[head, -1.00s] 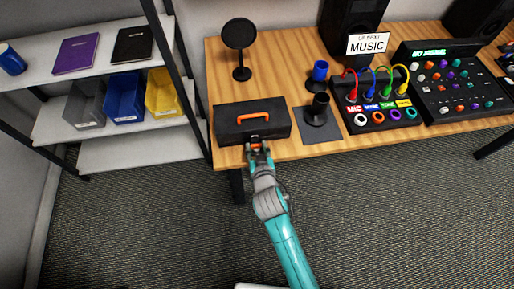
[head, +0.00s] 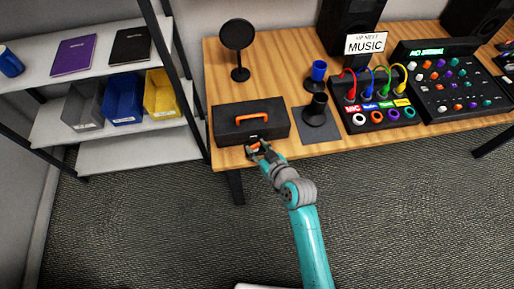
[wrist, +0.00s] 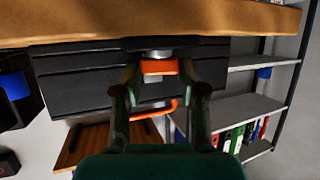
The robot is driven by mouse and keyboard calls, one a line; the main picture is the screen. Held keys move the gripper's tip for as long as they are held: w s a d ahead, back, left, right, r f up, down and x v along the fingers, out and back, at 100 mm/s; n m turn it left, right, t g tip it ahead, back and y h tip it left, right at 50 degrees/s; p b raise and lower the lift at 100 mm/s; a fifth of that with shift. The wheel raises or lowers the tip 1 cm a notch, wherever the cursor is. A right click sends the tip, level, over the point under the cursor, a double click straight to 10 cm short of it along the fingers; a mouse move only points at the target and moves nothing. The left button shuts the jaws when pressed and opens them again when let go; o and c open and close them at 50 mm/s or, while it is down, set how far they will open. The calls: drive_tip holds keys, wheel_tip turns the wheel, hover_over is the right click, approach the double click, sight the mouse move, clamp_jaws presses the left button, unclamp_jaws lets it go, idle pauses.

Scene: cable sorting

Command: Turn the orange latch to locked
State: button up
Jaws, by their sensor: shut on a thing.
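The orange latch (head: 254,146) is on the front face of a black case (head: 226,132) at the table's front left edge. In the wrist view the latch (wrist: 160,67) shows as a short orange bar between my fingers, below a round silver part. My gripper (head: 258,151) is shut on the latch, with a finger on each side in the wrist view (wrist: 160,76). The case is closed, and its orange handle (head: 261,117) lies on top. My fingers partly hide the latch in the head view. I cannot tell whether it is locked.
A dark stand (head: 315,110) on a grey mat (head: 324,134) is right of the case. A panel with coloured cables (head: 378,120) and a mixer (head: 457,105) are farther right. A shelf (head: 150,147) stands left. Floor before the table is clear.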

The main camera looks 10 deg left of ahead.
drive_tip(key=shift+w+d+n+g+y, duration=0.1)
drive_tip(key=shift+n+g+y, duration=0.45)
drive_tip(key=shift+n, duration=0.1)
drive_tip(key=shift+w+d+n+g+y, duration=0.1)
drive_tip(key=shift+n+g+y, duration=0.35)
drive_tip(key=shift+n+g, duration=0.15)
drive_tip(key=shift+f+n+g+y, duration=0.1)
drive_tip(key=shift+n+g+y, duration=0.25)
drive_tip(key=shift+n, duration=0.1)
drive_tip(key=o, duration=1.1)
drive_tip(key=shift+o, duration=0.2)
drive_tip(key=shift+s+a+m+t+h, duration=0.15)
drive_tip(key=shift+m+t+h, duration=0.4)
drive_tip(key=shift+m+t, duration=0.15)
drive_tip(key=shift+s+a+m+t+h, duration=0.1)
drive_tip(key=shift+m+t+h, duration=0.45)
drive_tip(key=shift+m+h, duration=0.2)
drive_tip(key=shift+s+a+m+t+h, duration=0.1)
drive_tip(key=shift+m+t+h, duration=0.5)
drive_tip(key=shift+m, duration=0.25)
drive_tip(key=shift+a+m+t+h, duration=0.2)
drive_tip(key=shift+m+t+h, duration=0.55)
drive_tip(key=shift+m+h, duration=0.75)
